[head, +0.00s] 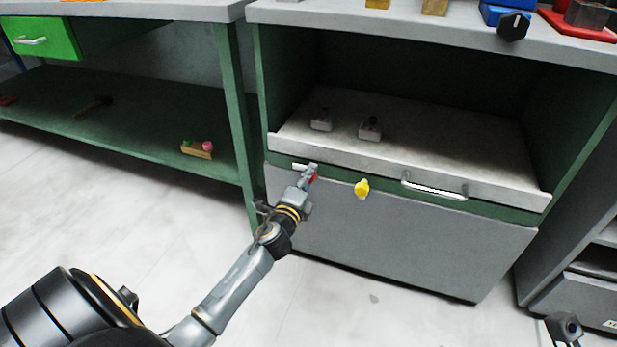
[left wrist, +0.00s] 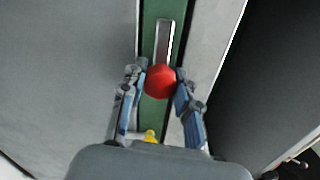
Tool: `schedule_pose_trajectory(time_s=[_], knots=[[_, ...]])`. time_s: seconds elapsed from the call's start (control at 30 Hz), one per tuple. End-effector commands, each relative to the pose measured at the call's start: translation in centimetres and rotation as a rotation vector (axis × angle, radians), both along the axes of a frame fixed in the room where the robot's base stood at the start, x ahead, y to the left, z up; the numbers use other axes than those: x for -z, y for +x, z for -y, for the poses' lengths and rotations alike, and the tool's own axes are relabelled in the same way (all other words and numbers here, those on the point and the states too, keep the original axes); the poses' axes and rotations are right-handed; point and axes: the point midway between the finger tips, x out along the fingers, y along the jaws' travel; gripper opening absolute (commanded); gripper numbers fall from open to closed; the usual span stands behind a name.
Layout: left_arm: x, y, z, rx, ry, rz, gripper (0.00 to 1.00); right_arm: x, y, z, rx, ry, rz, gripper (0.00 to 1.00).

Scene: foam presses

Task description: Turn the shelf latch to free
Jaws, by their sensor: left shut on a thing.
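A red knob (head: 314,178) sits on the green strip under the front edge of the pull-out shelf (head: 450,150). My left gripper (head: 311,172) is at this knob, shut on it. In the left wrist view the red knob (left wrist: 160,82) is between the two fingertips. A pale metal bar (left wrist: 164,40) lies along the green strip beyond the knob; its end also shows left of the gripper in the head view (head: 299,166). A yellow knob (head: 362,187) is on the same strip to the right. I cannot tell which knob is labelled as the shelf latch.
A bar handle (head: 434,187) is on the shelf front, right of the yellow knob. Two small grey blocks (head: 322,120) (head: 370,128) stand on the shelf. A grey panel (head: 400,235) lies below. A green workbench (head: 120,130) stands at the left; the floor in front is clear.

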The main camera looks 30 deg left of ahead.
Motion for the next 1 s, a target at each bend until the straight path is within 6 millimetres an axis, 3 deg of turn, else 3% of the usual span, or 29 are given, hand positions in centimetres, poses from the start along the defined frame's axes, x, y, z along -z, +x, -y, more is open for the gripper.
schedule_pose_trajectory(time_s=[0.1,0.13,0.23,0.53,0.67,1.0], knots=[[0.0,0.0,-0.1,-0.003,-0.001,0.0,0.0,0.0,0.0,0.0,0.0,-0.001,0.001,0.48],[0.0,0.0,-0.1,-0.003,-0.001,0.0,0.37,0.0,0.0,0.0,0.0,-0.001,0.001,0.48],[0.0,0.0,-0.1,-0.002,0.0,-0.001,0.54,0.0,0.0,0.0,0.0,-0.001,0.001,0.48],[0.0,-0.1,0.0,-0.001,0.0,-0.001,0.54,-0.2,0.0,0.2,0.003,0.014,0.004,0.48],[0.1,-1.1,0.2,0.0,0.0,-0.002,0.54,-0.1,0.0,0.1,0.003,0.011,0.003,0.48],[0.2,-7.5,1.8,-0.002,-0.003,-0.003,0.54,0.0,0.0,0.1,0.002,0.007,0.0,0.48]])
